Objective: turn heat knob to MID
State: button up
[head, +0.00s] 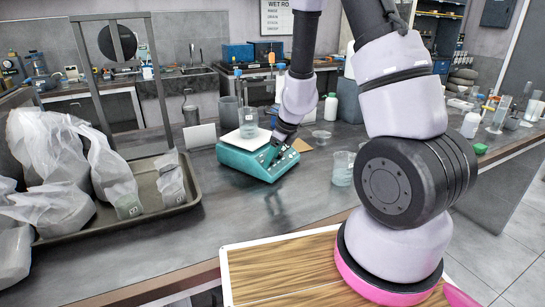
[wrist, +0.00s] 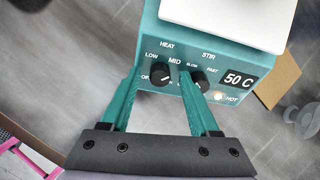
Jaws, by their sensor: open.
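The teal hotplate (head: 262,158) stands on the dark bench with a white top plate. In the wrist view its front panel (wrist: 222,92) shows HEAT and STIR labels and a 50 C display. The black heat knob (wrist: 160,75) has OFF, LOW and MID around it; its pale mark seems to face lower right, away from MID. My gripper (wrist: 161,72) is open, its two teal fingers on either side of the heat knob. I cannot tell whether they touch it. The right finger stands between the heat knob and the stir knob (wrist: 201,82), partly hiding labels there.
A beaker (head: 248,125) stands on the hotplate's top. A tray (head: 190,190) with several bags is at left, and a clear beaker (head: 343,168) stands right of the hotplate. Bare bench lies in front.

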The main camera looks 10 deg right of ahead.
grip_shut()
jog(key=shift+n, duration=0.3)
grip_release()
jog(key=shift+r, duration=0.1)
jog(key=v, duration=1)
jog(key=shift+s+r, duration=0.2)
jog(key=shift+r, duration=0.1)
